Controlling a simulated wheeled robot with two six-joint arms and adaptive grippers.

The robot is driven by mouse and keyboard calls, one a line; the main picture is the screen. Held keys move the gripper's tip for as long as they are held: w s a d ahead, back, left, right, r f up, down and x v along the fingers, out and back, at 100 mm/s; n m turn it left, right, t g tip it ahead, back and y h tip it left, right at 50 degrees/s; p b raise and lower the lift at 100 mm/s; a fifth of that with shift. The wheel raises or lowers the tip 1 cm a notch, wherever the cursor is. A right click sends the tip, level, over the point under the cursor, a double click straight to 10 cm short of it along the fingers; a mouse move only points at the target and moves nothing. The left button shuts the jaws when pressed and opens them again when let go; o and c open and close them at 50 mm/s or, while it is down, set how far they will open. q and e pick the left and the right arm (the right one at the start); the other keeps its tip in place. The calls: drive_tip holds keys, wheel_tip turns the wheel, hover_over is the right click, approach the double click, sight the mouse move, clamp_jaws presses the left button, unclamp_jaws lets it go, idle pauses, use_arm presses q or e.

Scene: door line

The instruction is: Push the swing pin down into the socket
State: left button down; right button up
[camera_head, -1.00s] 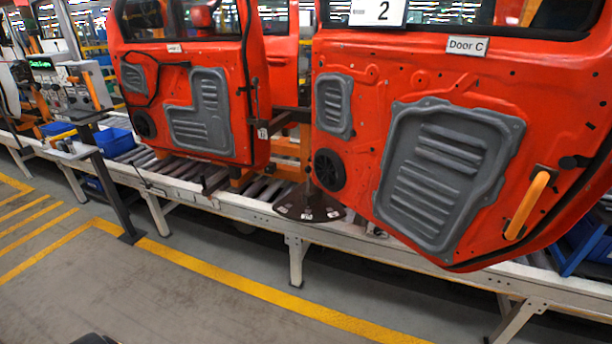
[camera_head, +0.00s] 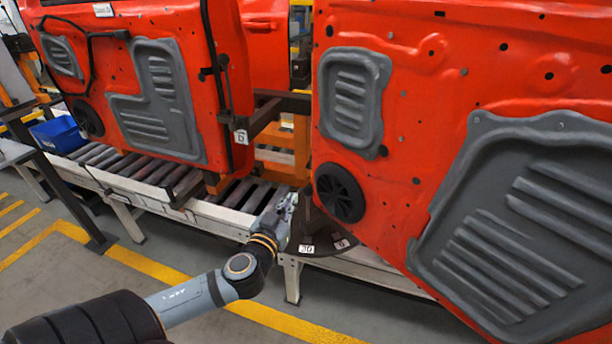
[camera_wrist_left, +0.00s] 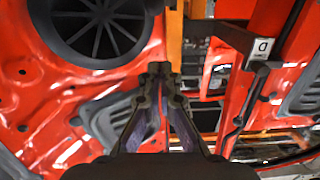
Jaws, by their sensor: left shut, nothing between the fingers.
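My left gripper (camera_head: 287,203) is shut and empty in the head view, reaching in low between the two red doors. It is in front of a dark round plate (camera_head: 322,241) with small white number tags. In the left wrist view its shut fingertips (camera_wrist_left: 160,70) point up past the near door's black round speaker grille. A dark bracket arm (camera_head: 264,116) with a white "D" tag (camera_head: 241,136) joins the post to the far door; it also shows in the left wrist view (camera_wrist_left: 232,36). I cannot clearly make out the swing pin or the socket. My right gripper is not in view.
The near red door (camera_head: 420,90) with grey panels fills the right, close to my left gripper. The far red door (camera_head: 175,75) hangs at left. A roller conveyor (camera_head: 95,160) runs beneath both. The floor in front is clear, with yellow lines.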

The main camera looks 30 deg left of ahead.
use_arm(q)
drive_tip(key=s+r, duration=0.1)
drive_tip(key=p, duration=0.1)
hover_over(307, 197)
drive_tip(key=s, duration=0.3)
drive_tip(key=f, duration=0.2)
drive_tip(key=w+f, duration=0.1)
drive_tip(key=f, duration=0.1)
drive_tip(key=shift+w+d+f, duration=0.15)
drive_tip(key=shift+f, duration=0.1)
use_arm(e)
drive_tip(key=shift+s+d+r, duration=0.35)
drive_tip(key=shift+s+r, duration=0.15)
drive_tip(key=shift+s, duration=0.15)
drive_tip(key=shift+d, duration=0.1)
use_arm(q)
wheel_tip(307, 197, down, 5)
drive_tip(key=b, duration=0.5)
drive_tip(key=shift+f, duration=0.1)
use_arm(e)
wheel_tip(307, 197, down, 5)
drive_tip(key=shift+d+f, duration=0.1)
